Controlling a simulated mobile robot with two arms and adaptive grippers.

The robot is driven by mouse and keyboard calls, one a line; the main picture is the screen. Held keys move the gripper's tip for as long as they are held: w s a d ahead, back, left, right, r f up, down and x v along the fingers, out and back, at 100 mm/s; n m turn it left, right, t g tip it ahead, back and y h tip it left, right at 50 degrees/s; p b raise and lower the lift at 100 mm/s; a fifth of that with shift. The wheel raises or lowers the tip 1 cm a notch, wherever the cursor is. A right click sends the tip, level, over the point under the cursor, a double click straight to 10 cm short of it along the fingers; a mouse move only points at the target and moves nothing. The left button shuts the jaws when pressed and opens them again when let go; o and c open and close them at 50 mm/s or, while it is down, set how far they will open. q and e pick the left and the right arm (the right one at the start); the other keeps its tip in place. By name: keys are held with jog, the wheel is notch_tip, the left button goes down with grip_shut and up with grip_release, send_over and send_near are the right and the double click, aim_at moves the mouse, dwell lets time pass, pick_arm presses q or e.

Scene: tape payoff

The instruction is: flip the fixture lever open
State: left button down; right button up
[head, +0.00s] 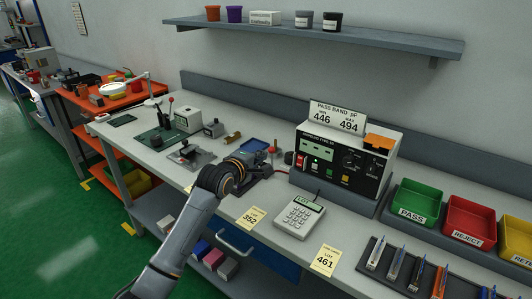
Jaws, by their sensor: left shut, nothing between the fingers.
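My left gripper (262,171) is over the bench, left of the black meter. It looks shut and empty, with my wrist hiding part of what lies behind it. A small red-topped piece (273,147) stands just behind the gripper; I cannot tell whether it is the fixture lever or whether the gripper touches it. Further left, a thin upright lever with a red knob (171,100) rises from a device on a green base (160,138), well apart from the gripper. My right gripper is not in view.
The meter (345,158) carries a pass band sign (338,117). A calculator (299,215) and yellow lot cards (325,260) lie in front. Green (417,201) and red (470,223) bins stand right, behind a dark pen tray (372,270). A grey shelf (400,46) hangs above.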

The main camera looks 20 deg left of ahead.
aim_at(270, 151)
pick_arm(q)
jog(key=shift+x, duration=2.05)
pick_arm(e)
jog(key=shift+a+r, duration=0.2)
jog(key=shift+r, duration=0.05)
